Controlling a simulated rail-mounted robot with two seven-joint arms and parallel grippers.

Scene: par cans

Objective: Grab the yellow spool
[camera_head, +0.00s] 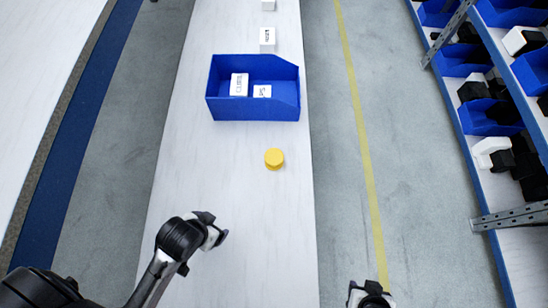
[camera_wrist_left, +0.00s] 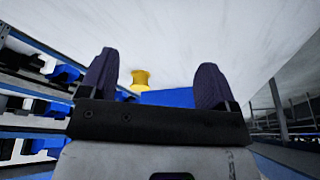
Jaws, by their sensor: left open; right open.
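The yellow spool (camera_head: 274,158) stands on the white table in front of the blue bin, near the table's right edge. In the left wrist view the spool (camera_wrist_left: 140,78) shows beyond and between my left gripper's fingers, nearer the left one. My left gripper (camera_head: 218,229) is over the table, nearer to me than the spool and to its left, apart from it. Its fingers are open and empty in the left wrist view (camera_wrist_left: 157,85). My right gripper (camera_head: 370,289) is at the bottom edge over the floor, right of the table; its fingertips are only partly visible.
A blue bin (camera_head: 225,112) with two white boxes stands behind the spool. More white boxes (camera_head: 267,40) stand farther back on the table (camera_head: 240,200). A shelf rack with blue bins (camera_head: 490,118) is at the right. The table around the spool is clear.

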